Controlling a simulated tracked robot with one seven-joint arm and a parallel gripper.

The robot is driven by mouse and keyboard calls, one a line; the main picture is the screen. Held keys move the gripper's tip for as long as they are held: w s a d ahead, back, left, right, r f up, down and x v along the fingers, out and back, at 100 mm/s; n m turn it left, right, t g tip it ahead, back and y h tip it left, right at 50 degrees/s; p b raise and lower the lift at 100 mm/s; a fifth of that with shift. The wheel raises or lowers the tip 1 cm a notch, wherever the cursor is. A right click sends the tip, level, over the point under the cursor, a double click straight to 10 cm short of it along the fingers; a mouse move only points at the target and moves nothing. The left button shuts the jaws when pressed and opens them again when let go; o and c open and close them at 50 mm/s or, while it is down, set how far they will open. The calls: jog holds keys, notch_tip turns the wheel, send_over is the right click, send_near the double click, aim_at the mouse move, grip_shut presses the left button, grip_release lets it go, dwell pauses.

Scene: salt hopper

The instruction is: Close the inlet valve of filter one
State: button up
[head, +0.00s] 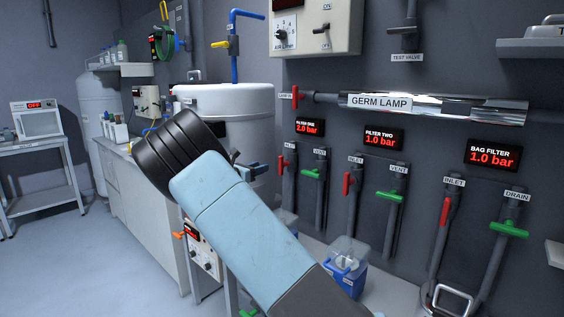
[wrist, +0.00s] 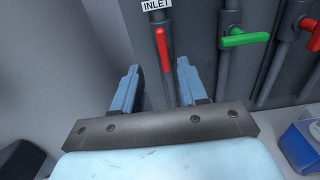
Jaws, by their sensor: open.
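The inlet valve of filter one has a red lever (head: 281,164) on a grey pipe, left of the green vent lever (head: 321,175). In the wrist view the red lever (wrist: 163,52) hangs along its pipe under the INLET label (wrist: 156,4). My gripper (head: 258,167) is just left of the red lever in the head view, partly hidden behind my arm. In the wrist view my gripper (wrist: 158,67) is open and empty. The red lever's lower end appears between the fingertips; I cannot tell the depth gap. The filter one display (head: 310,127) reads 2.0 bar.
The green vent lever lies across its pipe (wrist: 229,60) to the right. Filter two's red inlet lever (head: 349,183) and green vent lever (head: 390,195) are further right. A white tank (head: 225,103) stands behind my arm. A blue container (head: 346,262) sits below the pipes.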

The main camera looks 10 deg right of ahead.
aim_at(279, 160)
jog(key=x, duration=1.3)
grip_shut()
